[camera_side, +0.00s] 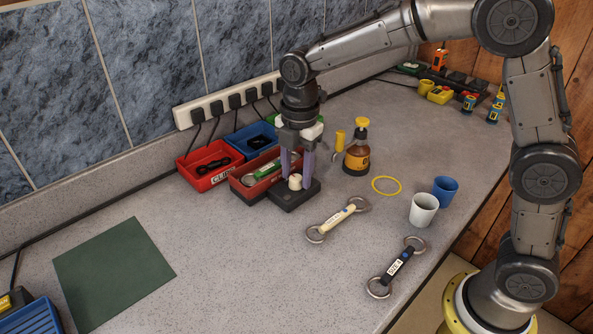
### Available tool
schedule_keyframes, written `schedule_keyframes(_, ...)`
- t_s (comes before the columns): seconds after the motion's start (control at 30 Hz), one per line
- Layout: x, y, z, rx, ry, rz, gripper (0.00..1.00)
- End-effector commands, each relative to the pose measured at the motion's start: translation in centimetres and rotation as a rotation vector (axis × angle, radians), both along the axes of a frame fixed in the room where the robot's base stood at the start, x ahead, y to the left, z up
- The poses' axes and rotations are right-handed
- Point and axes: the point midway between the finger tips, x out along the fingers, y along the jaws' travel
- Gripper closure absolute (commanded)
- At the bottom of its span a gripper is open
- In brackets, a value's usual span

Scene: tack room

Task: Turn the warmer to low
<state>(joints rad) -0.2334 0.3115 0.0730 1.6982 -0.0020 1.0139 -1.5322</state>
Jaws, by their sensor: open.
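The warmer (290,201) appears to be the low black box with a cream knob (295,183) on top, near the middle of the grey counter. My gripper (297,171) points down over it. Its two purple fingers are apart, one on each side of the knob. I cannot tell whether the fingers touch the knob. Any setting marks on the warmer are too small to read, so the knob's setting cannot be told.
Red bins (207,178) and a blue bin (240,140) stand behind, below a power strip (228,100). A brown bottle (357,158) stands right of the gripper. A green mat (113,272) is left.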

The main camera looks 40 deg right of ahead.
Motion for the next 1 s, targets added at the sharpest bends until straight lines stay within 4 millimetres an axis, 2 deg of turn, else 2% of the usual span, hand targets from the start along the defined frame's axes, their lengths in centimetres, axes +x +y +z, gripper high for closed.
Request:
schedule_keyframes(0.27,0.01,0.00,-0.17,0.000,0.000,0.000,0.52)
schedule_keyframes(0.53,0.00,0.00,-0.13,0.000,0.000,0.000,0.98)
schedule_keyframes(1.0,-0.04,0.01,-0.09,-0.001,0.001,-0.058,1.00)
